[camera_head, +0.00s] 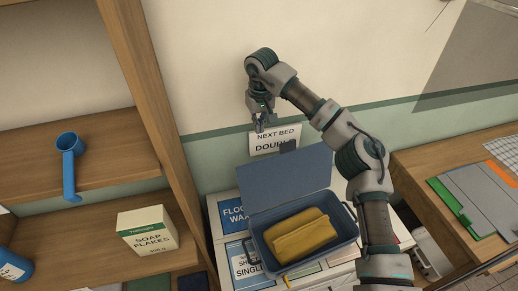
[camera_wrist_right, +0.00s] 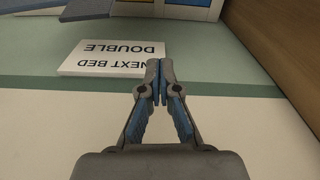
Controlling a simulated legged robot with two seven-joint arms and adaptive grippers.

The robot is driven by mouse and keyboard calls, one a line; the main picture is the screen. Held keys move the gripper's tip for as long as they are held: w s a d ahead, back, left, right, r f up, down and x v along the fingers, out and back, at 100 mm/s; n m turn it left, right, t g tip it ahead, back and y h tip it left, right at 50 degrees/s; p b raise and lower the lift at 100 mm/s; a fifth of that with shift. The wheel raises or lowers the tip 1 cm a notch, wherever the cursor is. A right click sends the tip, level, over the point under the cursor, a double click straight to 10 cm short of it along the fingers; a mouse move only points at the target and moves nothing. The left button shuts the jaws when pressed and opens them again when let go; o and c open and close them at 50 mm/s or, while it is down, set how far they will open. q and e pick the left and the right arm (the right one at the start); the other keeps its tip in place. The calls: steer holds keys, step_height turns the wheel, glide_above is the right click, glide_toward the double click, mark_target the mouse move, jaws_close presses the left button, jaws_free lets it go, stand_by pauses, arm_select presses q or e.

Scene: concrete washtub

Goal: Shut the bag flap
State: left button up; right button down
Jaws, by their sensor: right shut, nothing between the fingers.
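The blue bag (camera_head: 258,246) sits open in the head view, with a folded yellow cloth (camera_head: 300,236) inside. Its flap (camera_head: 284,178) stands raised at the back, leaning toward the wall. A dark tab shows at the flap's top edge. My right gripper (camera_head: 259,127) is above and behind the flap's upper left, close to the wall sign, apart from the flap. In the right wrist view my right gripper (camera_wrist_right: 158,84) has its fingertips together, with nothing between them. My left gripper is in neither view.
A sign (camera_head: 274,139) reading "NEXT BED DOUBLE" is behind the flap; it also shows in the wrist view (camera_wrist_right: 112,59). A wooden bench (camera_head: 450,175) with folders stands at right.

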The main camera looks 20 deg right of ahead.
step_height(320, 180, down, 10)
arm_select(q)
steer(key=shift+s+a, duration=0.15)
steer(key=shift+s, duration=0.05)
arm_select(e)
steer(key=shift+s+a+r, duration=0.1)
steer(key=shift+s+r, duration=0.25)
steer(key=shift+s, duration=0.5)
steer(key=shift+s+r, duration=0.3)
steer(key=shift+s, duration=0.5)
